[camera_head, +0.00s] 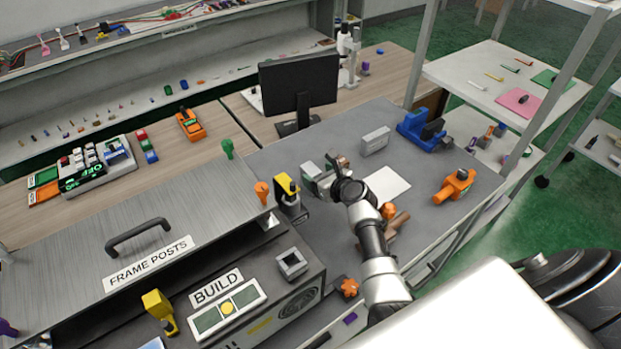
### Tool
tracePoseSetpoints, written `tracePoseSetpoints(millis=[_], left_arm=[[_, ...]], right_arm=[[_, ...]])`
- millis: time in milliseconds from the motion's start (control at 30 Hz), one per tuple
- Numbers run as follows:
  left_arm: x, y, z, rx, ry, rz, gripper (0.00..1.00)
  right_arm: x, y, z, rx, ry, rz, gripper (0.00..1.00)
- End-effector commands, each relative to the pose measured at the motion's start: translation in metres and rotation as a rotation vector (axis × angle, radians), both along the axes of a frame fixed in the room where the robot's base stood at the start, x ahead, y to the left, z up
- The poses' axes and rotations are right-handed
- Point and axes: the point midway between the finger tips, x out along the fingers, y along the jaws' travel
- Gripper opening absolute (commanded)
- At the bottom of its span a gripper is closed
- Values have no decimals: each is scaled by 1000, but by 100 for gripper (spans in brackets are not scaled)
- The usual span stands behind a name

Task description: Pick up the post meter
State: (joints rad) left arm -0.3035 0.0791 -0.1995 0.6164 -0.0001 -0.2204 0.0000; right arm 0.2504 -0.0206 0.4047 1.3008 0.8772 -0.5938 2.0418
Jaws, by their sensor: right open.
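No label marks the post meter, and I cannot tell for certain which thing it is. A small yellow-and-black device (286,192) stands upright near the right end of the metal cover and may be it. My right gripper (314,180) is open beside this device, on its right, over the grey worktop (333,235). The two look apart. My right wrist and forearm hide part of the worktop. My left gripper is out of view.
A monitor (299,83) stands behind. A grey box (375,140), a blue vise-like fixture (420,130), a white sheet (387,186) and an orange fixture (454,185) lie to the right. The metal cover (190,220) with a black handle (138,233) fills the left.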

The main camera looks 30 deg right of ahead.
Motion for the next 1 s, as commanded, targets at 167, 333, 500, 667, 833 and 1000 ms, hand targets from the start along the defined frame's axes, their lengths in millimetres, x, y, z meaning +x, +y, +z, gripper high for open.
tracePoseSetpoints(millis=[167, 333, 500, 667, 833, 1000], left_arm=[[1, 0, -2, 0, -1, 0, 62], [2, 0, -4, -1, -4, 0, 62], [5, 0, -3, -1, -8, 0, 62], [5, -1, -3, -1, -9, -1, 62], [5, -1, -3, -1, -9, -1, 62], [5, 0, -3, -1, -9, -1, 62]], right_arm=[[24, 2, -7, 0, 0, 1, 72], [34, 4, -11, 0, -1, 0, 72], [35, 4, -11, -1, -1, 0, 72], [35, 4, -11, 0, -1, 0, 60], [35, 4, -11, 0, -1, 0, 34], [34, 4, -11, 0, -1, 0, 9]])
